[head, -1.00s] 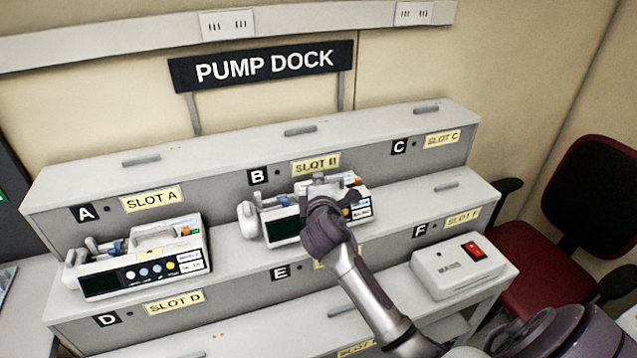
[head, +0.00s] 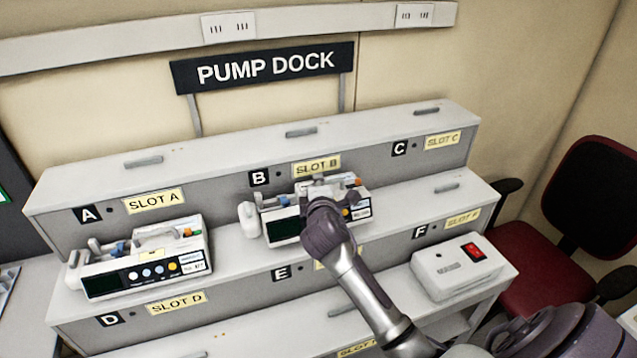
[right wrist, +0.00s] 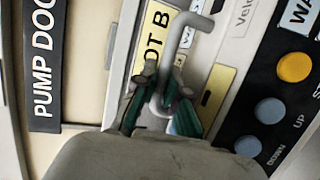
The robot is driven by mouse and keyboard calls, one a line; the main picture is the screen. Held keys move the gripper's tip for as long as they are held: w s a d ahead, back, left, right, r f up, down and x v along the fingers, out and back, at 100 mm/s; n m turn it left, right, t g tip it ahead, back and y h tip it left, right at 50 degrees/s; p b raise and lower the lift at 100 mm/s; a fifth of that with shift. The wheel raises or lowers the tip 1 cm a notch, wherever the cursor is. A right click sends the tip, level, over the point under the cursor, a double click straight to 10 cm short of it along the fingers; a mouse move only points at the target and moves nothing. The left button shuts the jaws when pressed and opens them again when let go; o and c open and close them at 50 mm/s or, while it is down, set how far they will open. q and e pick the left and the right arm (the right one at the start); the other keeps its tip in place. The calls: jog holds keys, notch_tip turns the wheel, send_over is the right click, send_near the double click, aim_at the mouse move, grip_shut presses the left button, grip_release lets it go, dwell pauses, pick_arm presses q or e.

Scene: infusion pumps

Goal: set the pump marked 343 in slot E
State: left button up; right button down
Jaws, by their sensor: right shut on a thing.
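A white pump (head: 283,229) with a dark screen stands on the upper shelf in front of the slot B label (head: 316,166). My right gripper (head: 322,190) is over it, shut on its handle. In the right wrist view the fingers (right wrist: 160,112) close on the grey handle bar (right wrist: 180,32), beside the pump's black button panel (right wrist: 262,110). The number on this pump is too small to read, and my arm covers part of its front. Slot E (head: 281,273) is on the lower tier, its name plate mostly hidden by my arm; the visible shelf there is bare. My left gripper is out of view.
Another pump (head: 140,275) stands in slot A. A white box with a red switch (head: 455,268) sits in front of label F. The shelf in front of label C (head: 400,149) is clear. A red and black chair (head: 580,215) stands at the right.

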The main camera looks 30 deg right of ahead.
jog(key=shift+f+b, duration=0.3)
jog(key=shift+f, duration=0.35)
dwell(1.0)
jog(key=shift+f+b, duration=0.45)
jog(key=shift+f, duration=0.25)
dwell(1.0)
jog(key=c, duration=1.2)
grip_release()
jog(key=shift+s+a, duration=0.1)
jog(key=shift+o, duration=0.2)
jog(key=shift+f, duration=0.35)
jog(key=v, duration=1.2)
jog(key=shift+r, duration=0.25)
